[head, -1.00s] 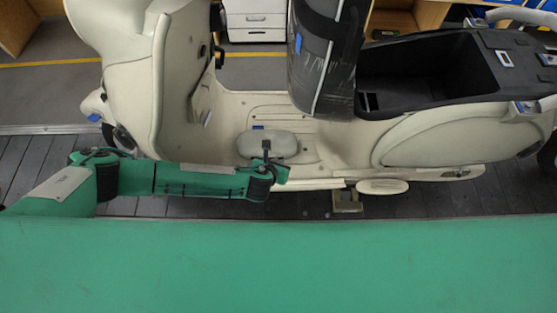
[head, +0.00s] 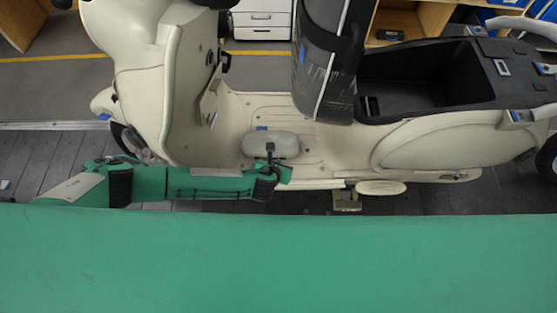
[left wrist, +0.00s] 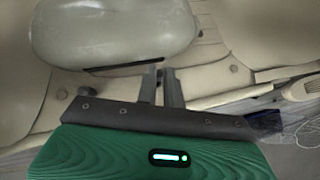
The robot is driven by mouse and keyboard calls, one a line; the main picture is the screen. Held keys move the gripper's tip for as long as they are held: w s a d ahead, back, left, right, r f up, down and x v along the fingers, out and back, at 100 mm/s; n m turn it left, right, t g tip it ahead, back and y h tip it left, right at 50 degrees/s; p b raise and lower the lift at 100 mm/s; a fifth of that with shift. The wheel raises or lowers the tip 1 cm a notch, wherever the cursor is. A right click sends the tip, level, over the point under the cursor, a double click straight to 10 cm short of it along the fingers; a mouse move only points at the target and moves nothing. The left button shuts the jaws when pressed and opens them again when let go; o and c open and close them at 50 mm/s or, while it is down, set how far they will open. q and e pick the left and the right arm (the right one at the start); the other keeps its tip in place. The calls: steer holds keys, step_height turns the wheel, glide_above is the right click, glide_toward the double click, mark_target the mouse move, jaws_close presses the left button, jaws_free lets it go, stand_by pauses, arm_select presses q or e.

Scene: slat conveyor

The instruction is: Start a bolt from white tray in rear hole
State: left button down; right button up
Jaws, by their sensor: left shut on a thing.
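A cream scooter body (head: 139,75) stands on the dark slat conveyor. A pale rounded part (head: 257,146) lies on its floorboard; it shows large in the left wrist view (left wrist: 110,30). My left gripper (head: 270,150) is at the near edge of this part, pointing over the floorboard. In the left wrist view its two fingers (left wrist: 161,74) are close together, with only a narrow gap. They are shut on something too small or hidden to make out. Small round dark spots show on the floorboard near the fingers. I cannot make out the white tray or the rear hole. My right gripper is out of view.
The scooter's black seat compartment (head: 405,92) is open at the right. A green surface (head: 280,260) fills the foreground. White drawers (head: 262,20) stand behind, beyond a yellow floor line.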

arm_select(q)
steer(key=n+y, duration=0.1)
steer(key=n, duration=0.1)
steer(key=n+y, duration=0.2)
steer(key=shift+s+d+t+y+p, duration=0.15)
steer(key=shift+d+t+y+p, duration=0.15)
steer(key=shift+d+p, duration=0.1)
steer(key=n+y, duration=0.1)
steer(key=n, duration=0.1)
steer(key=n+y, duration=0.1)
steer(key=n, duration=0.1)
steer(key=shift+d+y, duration=0.3)
steer(key=shift+y, duration=0.1)
steer(key=n+g+y, duration=0.1)
steer(key=n, duration=0.1)
steer(key=shift+n+y+b, duration=0.3)
steer(key=shift+y, duration=0.1)
steer(key=shift+d+g, duration=0.1)
steer(key=shift+g, duration=0.2)
steer(key=shift+f, duration=0.55)
steer(key=shift+r, duration=0.1)
